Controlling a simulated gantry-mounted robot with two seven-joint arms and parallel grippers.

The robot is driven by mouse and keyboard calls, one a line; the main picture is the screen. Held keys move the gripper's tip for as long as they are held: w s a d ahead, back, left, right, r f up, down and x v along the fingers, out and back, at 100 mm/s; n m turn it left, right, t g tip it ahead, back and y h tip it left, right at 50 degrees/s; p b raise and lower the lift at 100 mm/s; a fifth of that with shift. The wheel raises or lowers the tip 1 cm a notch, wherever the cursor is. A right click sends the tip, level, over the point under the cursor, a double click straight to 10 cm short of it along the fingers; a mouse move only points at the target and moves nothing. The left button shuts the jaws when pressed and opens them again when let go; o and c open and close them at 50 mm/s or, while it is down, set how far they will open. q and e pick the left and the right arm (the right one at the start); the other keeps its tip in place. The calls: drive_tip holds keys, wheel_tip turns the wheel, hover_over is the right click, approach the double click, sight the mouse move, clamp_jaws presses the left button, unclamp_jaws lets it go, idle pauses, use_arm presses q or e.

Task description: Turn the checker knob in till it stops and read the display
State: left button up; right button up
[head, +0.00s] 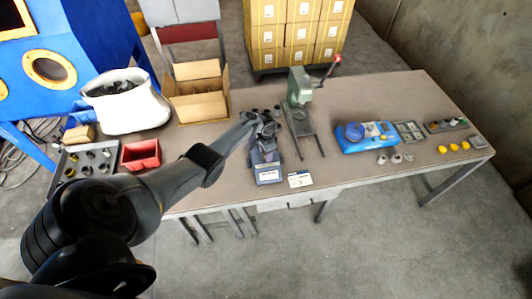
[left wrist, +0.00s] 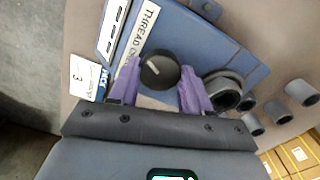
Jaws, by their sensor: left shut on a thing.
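The blue thread checker (head: 268,176) lies near the front edge of the table, left of the green press. In the left wrist view the checker (left wrist: 225,50) has a white label starting "THREAD". A pale display (left wrist: 115,28) with dark bars sits beside the label; I cannot read a value on it. My left gripper (head: 264,132) is over the checker. In the left wrist view the purple fingers of my left gripper (left wrist: 158,88) are shut on the black checker knob (left wrist: 159,69), one on each side. A dark grey ring part (left wrist: 224,90) sits at the checker's end.
Several grey sleeves (left wrist: 280,111) stand just beyond the checker. A white card marked 3 (head: 299,179) lies beside it. The green press (head: 299,88) with a red-tipped lever stands to the right. A red bin (head: 141,154) and a cardboard box (head: 197,90) are left.

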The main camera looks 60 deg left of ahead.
use_arm(q)
drive_tip(key=m, duration=0.4)
drive_tip(key=shift+f+m+b, duration=0.1)
drive_tip(key=shift+m+b, duration=0.2)
drive_tip(key=m+b, duration=0.1)
drive_tip(key=m, duration=0.4)
drive_tip(key=shift+b, duration=0.4)
drive_tip(key=m+b, duration=0.2)
drive_tip(key=m, duration=0.4)
drive_tip(key=shift+f+b, duration=0.1)
drive_tip(key=shift+b, duration=0.3)
drive_tip(key=m+b, duration=0.2)
drive_tip(key=m, duration=0.1)
drive_tip(key=shift+m, duration=0.4)
drive_tip(key=shift+m+b, duration=0.55)
drive_tip(key=shift+m, duration=0.15)
drive_tip(key=o, duration=1.1)
drive_tip(key=shift+c, duration=0.2)
